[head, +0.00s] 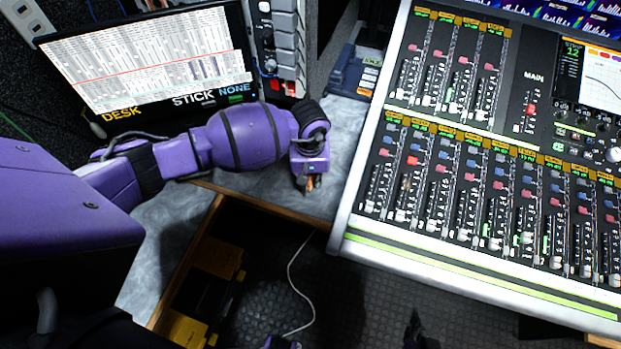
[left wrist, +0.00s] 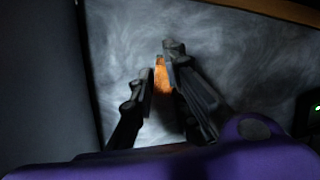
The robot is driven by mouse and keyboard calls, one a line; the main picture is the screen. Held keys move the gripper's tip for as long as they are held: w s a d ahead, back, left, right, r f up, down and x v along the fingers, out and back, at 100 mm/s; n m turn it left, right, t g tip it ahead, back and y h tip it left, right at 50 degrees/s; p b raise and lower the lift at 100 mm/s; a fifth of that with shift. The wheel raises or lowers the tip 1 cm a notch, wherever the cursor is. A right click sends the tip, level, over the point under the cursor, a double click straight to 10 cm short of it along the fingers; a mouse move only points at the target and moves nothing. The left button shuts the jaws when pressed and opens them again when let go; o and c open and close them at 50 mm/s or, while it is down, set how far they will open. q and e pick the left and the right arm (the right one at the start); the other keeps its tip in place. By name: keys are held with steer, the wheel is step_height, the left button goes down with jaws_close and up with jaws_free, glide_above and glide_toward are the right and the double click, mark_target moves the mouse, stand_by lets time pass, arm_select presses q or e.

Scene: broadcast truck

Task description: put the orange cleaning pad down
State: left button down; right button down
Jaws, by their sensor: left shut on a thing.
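My left gripper (head: 306,186) hangs over the grey desk top (head: 342,130), left of the mixing console. It is shut on the orange cleaning pad (head: 312,182), of which only a small part shows. In the left wrist view the orange pad (left wrist: 162,78) sits between the dark fingertips (left wrist: 163,65), with the mottled grey desk top (left wrist: 240,65) behind it. I cannot tell whether the pad touches the desk. A dark part that looks like my right gripper (head: 415,330) shows at the bottom edge; its fingers are too dark to read.
The mixing console (head: 440,180) stands close on the right. A monitor (head: 150,60) stands at the back left. A dark blue device (head: 355,72) sits on the desk behind my gripper. A white cable (head: 292,275) hangs below the desk's wooden edge (head: 270,207).

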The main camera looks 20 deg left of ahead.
arm_select(q)
steer(key=shift+f, duration=0.2)
steer(key=c, duration=1.7)
jaws_free()
step_height(320, 180, up, 12)
steer(key=shift+r, duration=0.25)
